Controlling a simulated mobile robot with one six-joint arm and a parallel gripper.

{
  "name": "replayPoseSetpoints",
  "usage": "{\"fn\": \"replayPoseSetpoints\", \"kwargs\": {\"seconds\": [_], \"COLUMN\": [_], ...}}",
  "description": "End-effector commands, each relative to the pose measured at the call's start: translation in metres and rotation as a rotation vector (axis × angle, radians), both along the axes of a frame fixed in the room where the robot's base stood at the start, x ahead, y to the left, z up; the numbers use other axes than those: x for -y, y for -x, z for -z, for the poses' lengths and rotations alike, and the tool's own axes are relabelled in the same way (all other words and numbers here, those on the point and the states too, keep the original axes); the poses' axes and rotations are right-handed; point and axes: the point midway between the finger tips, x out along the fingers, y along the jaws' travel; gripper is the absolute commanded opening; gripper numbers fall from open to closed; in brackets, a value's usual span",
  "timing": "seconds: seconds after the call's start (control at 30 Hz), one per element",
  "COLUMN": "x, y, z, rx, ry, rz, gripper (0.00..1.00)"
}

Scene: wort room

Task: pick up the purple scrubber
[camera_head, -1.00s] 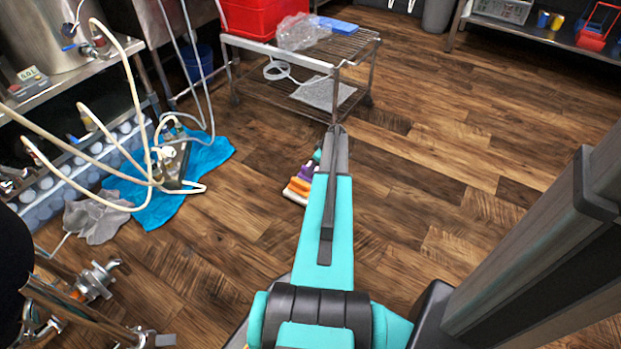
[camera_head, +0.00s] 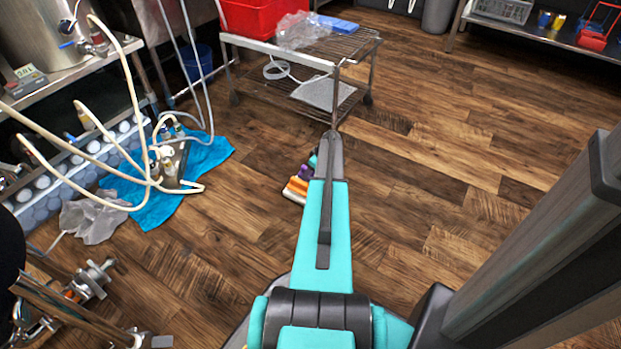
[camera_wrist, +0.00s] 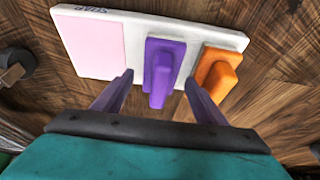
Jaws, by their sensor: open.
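The purple scrubber (camera_wrist: 163,70) sits on a white board (camera_wrist: 120,17) on the wood floor, with its narrow end toward my gripper in the wrist view. In the head view only a little of the purple scrubber (camera_head: 304,172) shows beside my arm. An orange scrubber (camera_wrist: 217,73) lies just to its right on the same board. My gripper (camera_wrist: 160,80) is open, with one finger to the left of the purple scrubber and the other to its right, near the orange one. Nothing is between the fingers in a grip. My gripper is hidden behind the arm in the head view.
A pink patch (camera_wrist: 92,42) covers the board's left part. A wire cart (camera_head: 345,50) with a red bin (camera_head: 255,15) stands beyond the board. Blue cloth (camera_head: 205,155) and hoses lie to the left. Open floor (camera_head: 430,170) lies to the right.

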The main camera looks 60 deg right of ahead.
Motion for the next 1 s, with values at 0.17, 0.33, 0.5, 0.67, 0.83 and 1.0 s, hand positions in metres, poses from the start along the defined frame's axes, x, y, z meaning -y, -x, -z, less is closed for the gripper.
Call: {"fn": "replayPoseSetpoints", "kwargs": {"seconds": [0.17,0.33,0.5,0.67,0.83,1.0], "x": [0.0001,-0.0001,-0.0001,0.0,0.0,0.0002], "y": [-0.0042,-0.0039,-0.0038,-0.0037,-0.0035,-0.0036], "z": [0.0088,0.0082,0.0083,0.0083,0.0083,0.0081], "rx": [0.0,0.0,0.0,0.0,0.0,0.0], "ry": [0.0,0.0,0.0,0.0,0.0,0.0], "rz": [0.0,0.0,0.0,0.0,0.0,0.0], "gripper": [0.66,0.66,0.66,0.66,0.4,0.18]}}
